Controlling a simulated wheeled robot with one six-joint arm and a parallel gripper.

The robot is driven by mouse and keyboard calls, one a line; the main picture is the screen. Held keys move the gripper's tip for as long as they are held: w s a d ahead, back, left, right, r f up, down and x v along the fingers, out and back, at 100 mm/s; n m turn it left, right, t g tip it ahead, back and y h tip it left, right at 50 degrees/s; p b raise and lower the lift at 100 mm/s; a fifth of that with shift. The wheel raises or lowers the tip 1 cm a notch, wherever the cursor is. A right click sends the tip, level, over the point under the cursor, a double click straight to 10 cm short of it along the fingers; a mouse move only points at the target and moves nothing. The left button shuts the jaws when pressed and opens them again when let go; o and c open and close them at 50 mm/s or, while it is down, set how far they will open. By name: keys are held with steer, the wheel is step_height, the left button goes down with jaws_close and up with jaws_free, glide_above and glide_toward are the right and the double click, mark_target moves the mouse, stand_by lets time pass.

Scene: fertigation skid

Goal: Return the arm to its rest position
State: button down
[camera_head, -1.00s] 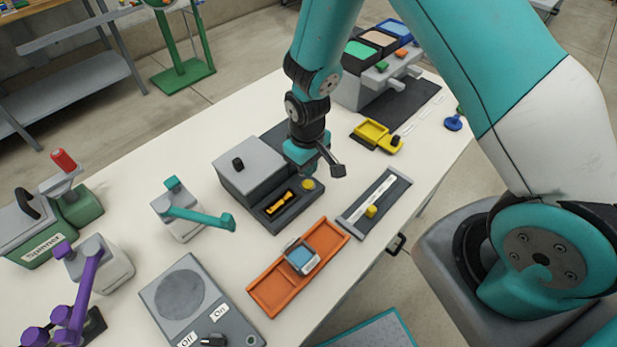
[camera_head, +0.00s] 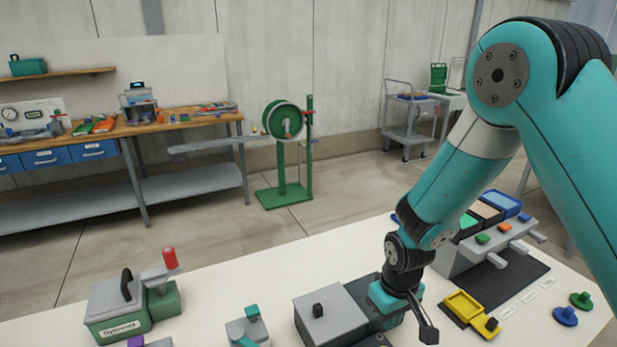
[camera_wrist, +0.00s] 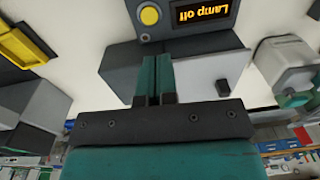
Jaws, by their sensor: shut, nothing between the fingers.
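My gripper (camera_head: 424,318) hangs from my teal arm over the white table, beside the grey box (camera_head: 332,317) with a black knob. In the wrist view my gripper (camera_wrist: 157,70) has its two teal fingers together with nothing between them. A dark panel (camera_wrist: 165,20) with a yellow button (camera_wrist: 149,15) and a display reading "Lamp off" (camera_wrist: 204,14) lies past the fingertips. The gripper appears apart from the table and its devices.
Right of the gripper is a yellow tray (camera_head: 464,305), with a grey lever unit (camera_head: 480,245) behind it. A green "Spinner" box (camera_head: 118,310) stands at left. Beyond the table are a green reel stand (camera_head: 283,190), a workbench (camera_head: 150,128) and open floor.

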steer(key=s+a+r+y, duration=0.1)
steer(key=s+r, duration=0.2)
steer(key=r, duration=0.3)
steer(key=s+a+r+n+y, duration=0.1)
steer(key=s+r, duration=0.1)
steer(key=r, duration=0.4)
steer(key=s+a+r, duration=0.1)
steer(key=s+r, duration=0.2)
steer(key=r, duration=0.2)
steer(key=s+r+n+y, duration=0.1)
steer(key=s+r, duration=0.7)
steer(key=s, duration=0.3)
steer(key=shift+s+a+r+n+y, duration=0.2)
steer(key=shift+s+r+n+y, duration=0.1)
steer(key=shift+s+r, duration=0.05)
